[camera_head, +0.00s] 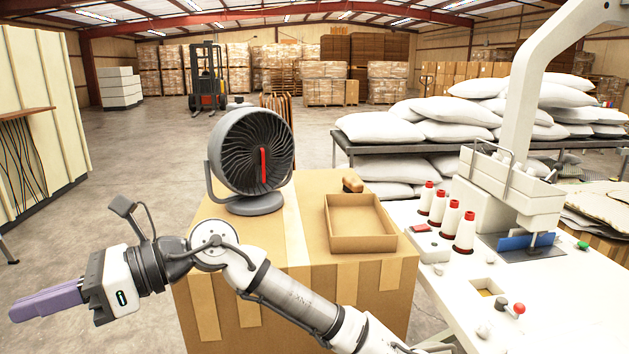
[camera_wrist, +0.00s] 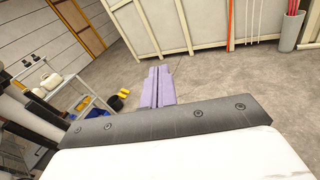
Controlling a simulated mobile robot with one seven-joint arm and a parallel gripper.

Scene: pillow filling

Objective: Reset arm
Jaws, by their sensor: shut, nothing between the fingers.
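My gripper (camera_head: 48,302) is at the lower left of the head view, stretched out to the left, beyond the left side of the cardboard box (camera_head: 345,286). Its purple fingers lie together, shut, with nothing between them. In the wrist view the purple fingers (camera_wrist: 157,88) also show side by side above the bare concrete floor. My arm crosses in front of the box from the lower right. The gripper touches nothing that I can see.
A white sewing table (camera_head: 455,300) with thread cones is at right. White pillows (camera_head: 455,110) lie on a rack behind.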

